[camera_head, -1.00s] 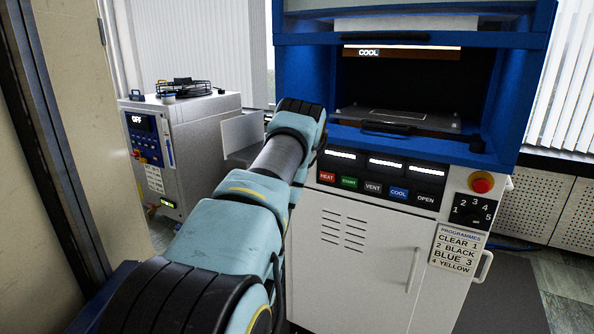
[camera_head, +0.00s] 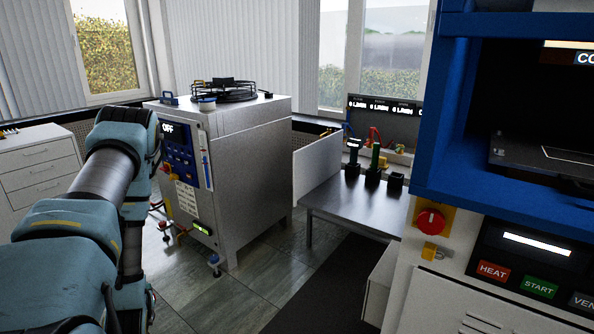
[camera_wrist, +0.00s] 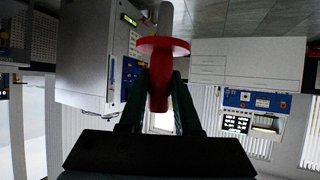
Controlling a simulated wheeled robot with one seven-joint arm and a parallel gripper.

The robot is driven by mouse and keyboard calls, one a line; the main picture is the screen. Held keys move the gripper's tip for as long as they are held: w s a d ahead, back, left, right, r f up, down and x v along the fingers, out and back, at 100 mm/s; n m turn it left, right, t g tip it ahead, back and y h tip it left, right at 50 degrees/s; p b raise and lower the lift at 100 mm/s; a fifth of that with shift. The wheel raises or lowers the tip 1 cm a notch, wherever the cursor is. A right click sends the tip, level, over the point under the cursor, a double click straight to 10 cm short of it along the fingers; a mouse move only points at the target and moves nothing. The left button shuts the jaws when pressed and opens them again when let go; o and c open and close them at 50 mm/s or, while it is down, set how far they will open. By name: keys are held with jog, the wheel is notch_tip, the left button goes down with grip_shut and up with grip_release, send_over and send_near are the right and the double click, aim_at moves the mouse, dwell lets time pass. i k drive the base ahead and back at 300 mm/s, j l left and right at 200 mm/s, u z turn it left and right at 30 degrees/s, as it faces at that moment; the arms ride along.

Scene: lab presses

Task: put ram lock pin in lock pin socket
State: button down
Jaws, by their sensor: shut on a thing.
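The ram lock pin (camera_wrist: 163,55), with a red handle and flange and a grey shaft, is in the wrist view. My gripper (camera_wrist: 157,88) is shut on its red handle, one dark finger on each side. The shaft points away from the gripper, toward the top of that picture. In the head view my gripper and the pin are hidden; only my arm shows at left. A small yellow fitting (camera_head: 430,252) sits below a red knob on the blue press; I cannot tell whether it is the lock pin socket.
The blue press (camera_head: 450,120) stands at right, its chamber open. A grey cabinet (camera_head: 250,170) with a control panel stands left of centre. A metal bench (camera_head: 350,215) lies between them. White drawers (camera_head: 45,165) stand at far left. Open floor lies in front of the cabinet.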

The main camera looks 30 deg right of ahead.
aim_at(395, 187)
jog(key=i+z, duration=0.15)
jog(key=i, duration=0.35)
jog(key=i+j+z, duration=0.15)
jog(key=i, duration=0.3)
jog(key=i+j+z, duration=0.15)
jog(key=i, duration=0.3)
